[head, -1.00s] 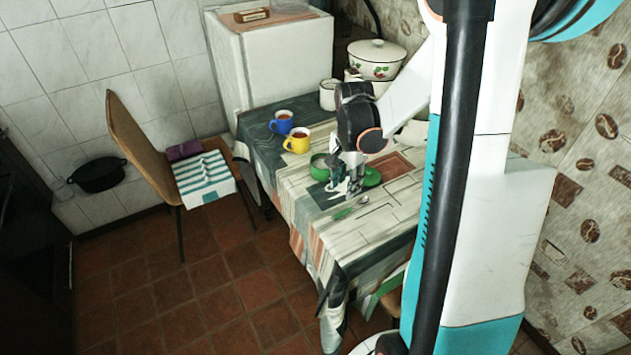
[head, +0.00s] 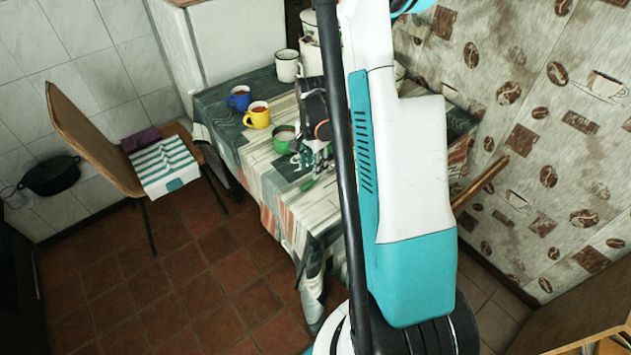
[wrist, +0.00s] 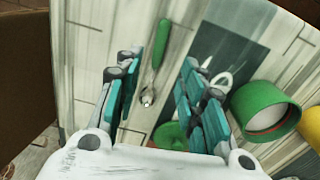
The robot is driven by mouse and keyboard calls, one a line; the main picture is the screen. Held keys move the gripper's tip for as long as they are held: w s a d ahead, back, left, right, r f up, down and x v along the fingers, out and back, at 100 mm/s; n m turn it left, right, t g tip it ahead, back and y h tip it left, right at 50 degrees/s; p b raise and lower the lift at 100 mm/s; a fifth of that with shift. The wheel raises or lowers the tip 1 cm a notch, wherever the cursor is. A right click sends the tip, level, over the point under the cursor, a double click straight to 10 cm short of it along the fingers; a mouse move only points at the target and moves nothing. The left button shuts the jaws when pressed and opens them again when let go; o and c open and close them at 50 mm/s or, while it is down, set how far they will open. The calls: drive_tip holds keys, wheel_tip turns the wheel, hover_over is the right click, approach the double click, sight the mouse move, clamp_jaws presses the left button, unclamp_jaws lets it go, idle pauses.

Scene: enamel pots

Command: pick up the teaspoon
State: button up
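The teaspoon has a green handle (wrist: 162,42) and a shiny metal bowl (wrist: 148,97). It lies on the patterned tablecloth; in the head view its green handle (head: 308,185) shows just below my gripper. My gripper (wrist: 158,78) is open and empty, with the teaspoon seen between its two fingers in the wrist view. In the head view my gripper (head: 320,160) is over the table, and my arm covers the area to its right. I cannot tell how high the fingertips are above the spoon.
A green cup (wrist: 267,113) is right of the fingers in the wrist view, and a green saucer (wrist: 168,138) shows between them. A yellow mug (head: 257,117), a blue mug (head: 238,99) and a white mug (head: 288,68) stand farther back. A chair (head: 92,140) is left of the table.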

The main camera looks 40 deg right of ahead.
drive_tip(key=f, duration=0.1)
drive_tip(key=f+b, duration=0.1)
drive_tip(key=f, duration=0.1)
drive_tip(key=f+b, duration=0.1)
drive_tip(key=f, duration=0.1)
drive_tip(key=shift+s+d, duration=0.15)
drive_tip(key=shift+d, duration=0.25)
clamp_jaws()
